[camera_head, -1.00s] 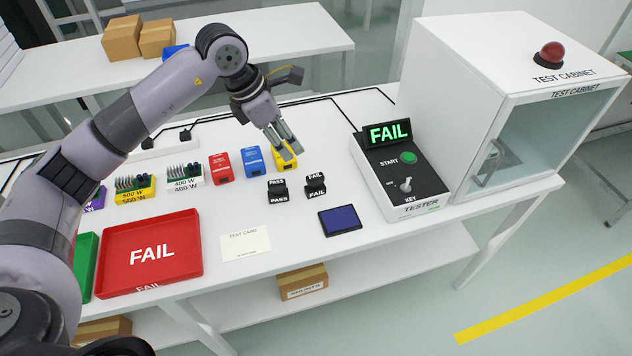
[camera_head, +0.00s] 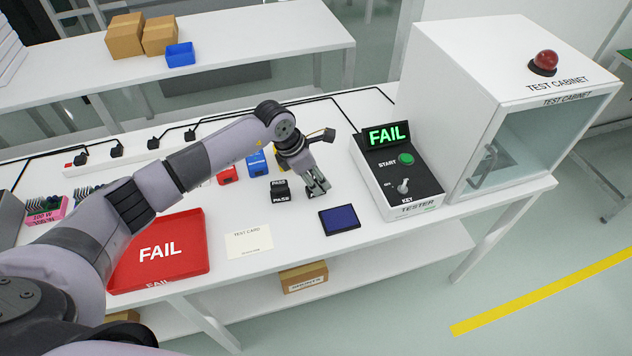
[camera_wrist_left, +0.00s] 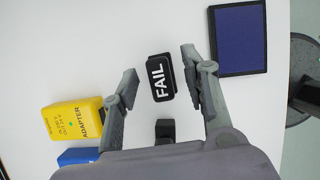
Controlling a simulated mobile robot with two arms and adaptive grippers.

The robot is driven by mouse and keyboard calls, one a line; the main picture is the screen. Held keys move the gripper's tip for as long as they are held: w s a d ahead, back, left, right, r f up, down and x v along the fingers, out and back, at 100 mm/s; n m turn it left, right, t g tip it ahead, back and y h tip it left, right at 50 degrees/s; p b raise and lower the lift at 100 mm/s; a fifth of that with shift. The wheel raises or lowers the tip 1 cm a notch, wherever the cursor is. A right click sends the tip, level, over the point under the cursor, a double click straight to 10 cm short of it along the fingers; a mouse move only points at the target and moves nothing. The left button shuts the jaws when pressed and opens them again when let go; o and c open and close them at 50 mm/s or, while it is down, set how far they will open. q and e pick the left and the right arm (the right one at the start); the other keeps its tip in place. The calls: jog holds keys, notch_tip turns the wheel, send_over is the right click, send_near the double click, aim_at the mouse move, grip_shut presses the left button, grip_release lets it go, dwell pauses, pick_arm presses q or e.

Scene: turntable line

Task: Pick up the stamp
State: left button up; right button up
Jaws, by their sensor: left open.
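The black FAIL stamp (camera_wrist_left: 160,78) stands on the white table, between the open fingers of my left gripper (camera_wrist_left: 158,72) in the left wrist view. A gap shows on each side of it. In the head view my left gripper (camera_head: 318,188) is low over the table and hides the FAIL stamp. The black PASS stamp (camera_head: 280,192) stands just left of the gripper; part of a black block (camera_wrist_left: 165,130) shows near my wrist in the left wrist view. The blue ink pad (camera_head: 340,219) lies in front of the gripper; it also shows in the wrist view (camera_wrist_left: 238,38). My right gripper is not in view.
The tester (camera_head: 402,180) with a lit FAIL display stands to the right, beside the test cabinet (camera_head: 480,100). A yellow adapter (camera_wrist_left: 75,120) lies near the left finger. The test card (camera_head: 249,242) and red FAIL tray (camera_head: 192,272) lie to the left.

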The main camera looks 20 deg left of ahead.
pick_arm(q)
jog(key=shift+w+d+f, duration=0.1)
jog(key=shift+d+f, duration=0.05)
jog(key=shift+f, duration=0.25)
jog(key=shift+c, duration=0.2)
grip_shut()
